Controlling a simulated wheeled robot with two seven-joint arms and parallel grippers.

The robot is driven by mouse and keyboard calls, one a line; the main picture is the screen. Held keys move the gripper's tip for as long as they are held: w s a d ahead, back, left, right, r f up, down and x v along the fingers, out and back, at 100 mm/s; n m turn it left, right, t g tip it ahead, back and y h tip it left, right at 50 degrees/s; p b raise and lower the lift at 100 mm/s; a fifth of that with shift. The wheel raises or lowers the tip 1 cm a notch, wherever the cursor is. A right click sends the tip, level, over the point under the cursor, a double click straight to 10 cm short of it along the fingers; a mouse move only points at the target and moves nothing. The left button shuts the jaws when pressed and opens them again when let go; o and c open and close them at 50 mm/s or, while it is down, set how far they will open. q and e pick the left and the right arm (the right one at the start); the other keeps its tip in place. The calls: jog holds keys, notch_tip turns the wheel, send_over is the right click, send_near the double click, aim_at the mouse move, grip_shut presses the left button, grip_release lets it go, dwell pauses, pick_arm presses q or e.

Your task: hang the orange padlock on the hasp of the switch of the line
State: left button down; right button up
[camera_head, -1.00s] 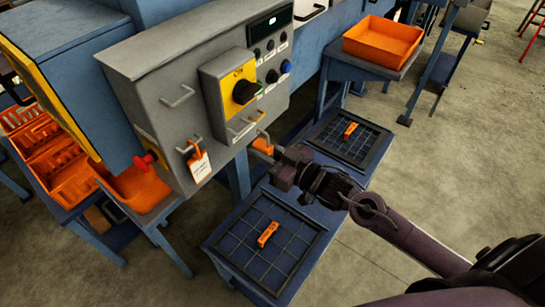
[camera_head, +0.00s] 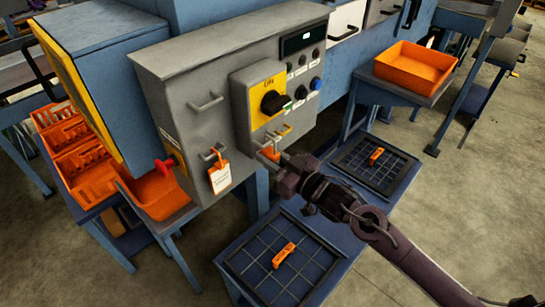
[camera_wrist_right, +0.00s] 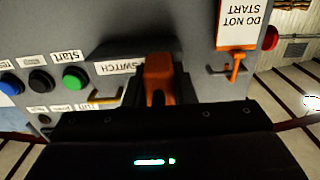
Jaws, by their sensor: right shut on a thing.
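The orange padlock (camera_head: 270,153) is in my right gripper (camera_head: 281,166), just below the switch (camera_head: 271,102) on the front of the grey box. The switch has a yellow plate and a black knob. A small yellowish metal loop, which looks like the hasp (camera_head: 284,131), sticks out under the knob. In the right wrist view, which is upside down, the padlock (camera_wrist_right: 158,75) stands between the fingers, and the yellowish loop (camera_wrist_right: 105,97) is beside it. I cannot tell whether the shackle touches the loop. My left gripper is not in view.
A white tag (camera_head: 220,178) with an orange top hangs from a loop left of the switch. A red knob (camera_head: 165,163) sticks out further left. Orange pieces lie on two dark gridded trays (camera_head: 238,262) below. An orange bin (camera_head: 413,68) stands at the right.

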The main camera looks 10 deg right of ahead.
jog(key=o, duration=1)
jog(key=shift+f, duration=0.1)
jog(key=shift+s+d, duration=0.1)
jog(key=shift+s, duration=0.05)
jog(key=shift+b+v, duration=1.2)
jog(key=shift+v, duration=2.5)
jog(key=shift+d, duration=0.1)
